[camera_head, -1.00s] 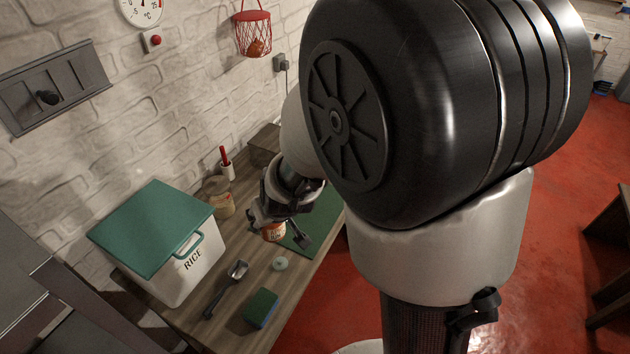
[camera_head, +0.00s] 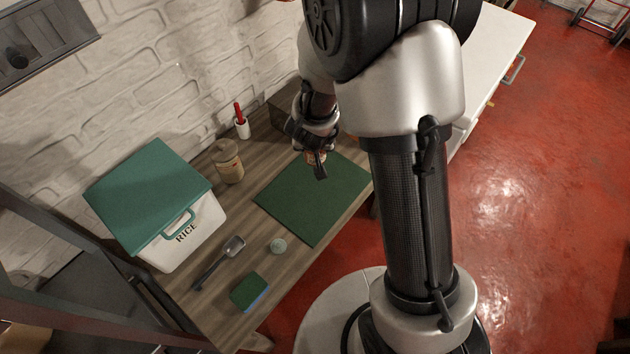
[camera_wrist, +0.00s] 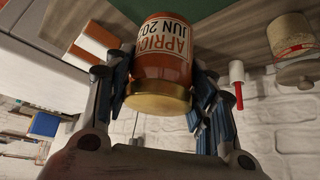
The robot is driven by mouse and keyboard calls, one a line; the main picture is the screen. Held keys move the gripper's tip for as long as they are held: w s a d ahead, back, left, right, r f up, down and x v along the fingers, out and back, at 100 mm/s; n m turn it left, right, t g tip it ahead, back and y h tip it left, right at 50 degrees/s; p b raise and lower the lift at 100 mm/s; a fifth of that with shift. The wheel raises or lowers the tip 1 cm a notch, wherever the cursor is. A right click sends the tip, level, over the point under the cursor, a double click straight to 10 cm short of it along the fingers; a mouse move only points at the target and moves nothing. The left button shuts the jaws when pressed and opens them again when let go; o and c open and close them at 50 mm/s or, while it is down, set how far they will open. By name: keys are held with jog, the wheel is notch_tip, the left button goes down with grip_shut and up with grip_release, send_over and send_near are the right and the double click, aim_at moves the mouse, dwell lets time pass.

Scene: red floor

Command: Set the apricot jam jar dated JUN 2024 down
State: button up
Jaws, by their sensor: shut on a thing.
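The apricot jam jar (camera_wrist: 165,52) is orange with a gold lid, and its label reads "APRIC" and "JUN 20", the rest cut off. In the wrist view my gripper (camera_wrist: 163,92) is shut on it, one finger on each side. In the head view my gripper (camera_head: 318,160) is over the far end of the green mat (camera_head: 312,205). There the jar (camera_head: 311,157) shows only as a small orange patch, mostly hidden by the fingers. I cannot tell whether it touches the mat.
A scoop (camera_head: 220,262), a small round lid (camera_head: 278,246) and a sponge (camera_head: 249,291) lie nearer. The mat's near part is clear.

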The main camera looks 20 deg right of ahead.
notch_tip(320, 180, down, 16)
jog(key=b, duration=0.9)
jog(key=shift+w+r, duration=0.15)
jog(key=shift+f+b, duration=0.25)
jog(key=shift+b, duration=0.15)
jog(key=o, duration=1.3)
jog(key=shift+o, duration=0.2)
jog(key=shift+r, duration=0.15)
